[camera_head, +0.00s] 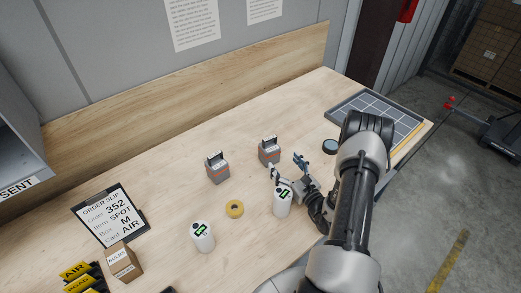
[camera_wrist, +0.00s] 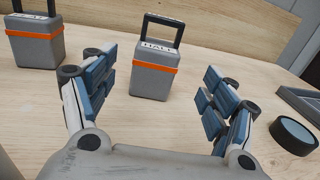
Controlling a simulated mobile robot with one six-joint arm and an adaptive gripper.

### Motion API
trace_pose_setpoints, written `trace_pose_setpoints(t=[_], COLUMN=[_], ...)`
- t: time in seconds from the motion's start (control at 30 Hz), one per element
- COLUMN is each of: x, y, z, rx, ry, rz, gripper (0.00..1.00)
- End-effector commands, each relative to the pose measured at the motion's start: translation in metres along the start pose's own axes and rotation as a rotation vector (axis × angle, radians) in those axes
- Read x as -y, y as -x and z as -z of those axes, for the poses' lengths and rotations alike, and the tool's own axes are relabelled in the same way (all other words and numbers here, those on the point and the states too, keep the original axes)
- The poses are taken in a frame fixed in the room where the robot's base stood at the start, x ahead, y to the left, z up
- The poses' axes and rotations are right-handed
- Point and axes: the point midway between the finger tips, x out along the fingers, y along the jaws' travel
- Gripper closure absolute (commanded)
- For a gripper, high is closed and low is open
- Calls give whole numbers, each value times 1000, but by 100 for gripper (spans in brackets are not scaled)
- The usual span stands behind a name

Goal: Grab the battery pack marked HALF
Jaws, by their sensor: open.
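The battery pack marked HALF (camera_wrist: 153,80) is a grey block with an orange band and a black handle, upright on the table. It also shows in the head view (camera_head: 269,155). A second, similar battery pack (camera_wrist: 38,46) stands to its left, its label not readable; in the head view it is at the left too (camera_head: 218,171). My gripper (camera_head: 287,166) is open and empty. In the wrist view its fingers (camera_wrist: 160,92) are spread to either side of the HALF pack, which stands ahead of them, apparently untouched.
A white canister (camera_head: 282,204) stands close beside my gripper; another (camera_head: 202,240) is further left, near a yellow tape roll (camera_head: 235,209). A dark round puck (camera_wrist: 293,136) lies right of my gripper. A grey gridded tray (camera_head: 354,104) is at the table's right end.

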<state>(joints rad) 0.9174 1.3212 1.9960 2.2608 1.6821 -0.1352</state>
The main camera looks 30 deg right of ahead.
Motion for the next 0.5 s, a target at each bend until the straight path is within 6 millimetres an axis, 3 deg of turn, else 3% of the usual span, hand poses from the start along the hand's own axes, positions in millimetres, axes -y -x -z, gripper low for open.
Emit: trace_pose_setpoints(t=[0.2, 0.5], x=[-2, -3], y=[-40, -66], z=[0, 1], rx=[4, 2], ry=[3, 1], rz=[-4, -3], gripper=[22, 22])
